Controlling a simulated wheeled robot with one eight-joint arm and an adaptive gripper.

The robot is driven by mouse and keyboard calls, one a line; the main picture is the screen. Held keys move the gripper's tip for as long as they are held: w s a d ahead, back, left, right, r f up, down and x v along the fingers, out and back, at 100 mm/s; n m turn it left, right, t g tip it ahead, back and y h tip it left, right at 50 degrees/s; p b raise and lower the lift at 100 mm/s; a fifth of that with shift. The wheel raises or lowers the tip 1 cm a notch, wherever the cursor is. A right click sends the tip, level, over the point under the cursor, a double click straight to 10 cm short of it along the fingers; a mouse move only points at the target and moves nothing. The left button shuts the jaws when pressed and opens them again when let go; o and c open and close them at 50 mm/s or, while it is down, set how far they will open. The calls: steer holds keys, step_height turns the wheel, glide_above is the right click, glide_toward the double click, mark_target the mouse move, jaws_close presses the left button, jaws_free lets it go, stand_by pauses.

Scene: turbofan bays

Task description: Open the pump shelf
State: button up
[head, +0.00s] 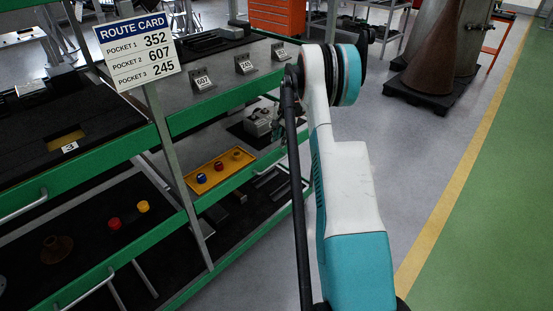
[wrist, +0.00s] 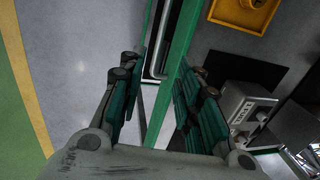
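The pump shelf is the middle level of the green-edged rack. Its green front edge (wrist: 183,48) crosses the wrist view, and a pale metal bar handle (wrist: 150,72) runs along it. A grey metal unit, seemingly the pump (wrist: 243,108), sits on a black mat there; it also shows in the head view (head: 258,122), partly covered by my arm. My gripper (wrist: 165,72) is open, with one finger on each side of the green edge and handle. I cannot tell whether it touches them. In the head view my arm hides most of the gripper.
A yellow tray (head: 214,165) with coloured caps lies on the same rack. A route card sign (head: 138,50) stands on a post at left. Numbered stands (head: 245,65) are on the top level. The aisle floor (head: 400,165) at right is clear.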

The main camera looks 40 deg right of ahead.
mark_target(276, 163)
steer(key=w+f+b, duration=0.1)
steer(key=f, duration=0.3)
steer(key=f+b, duration=0.2)
steer(key=f, duration=0.3)
steer(key=w+f+b, duration=0.1)
steer(key=f, duration=0.3)
steer(key=shift+w+f+b, duration=0.25)
steer(key=shift+w+b, duration=0.05)
jaws_close()
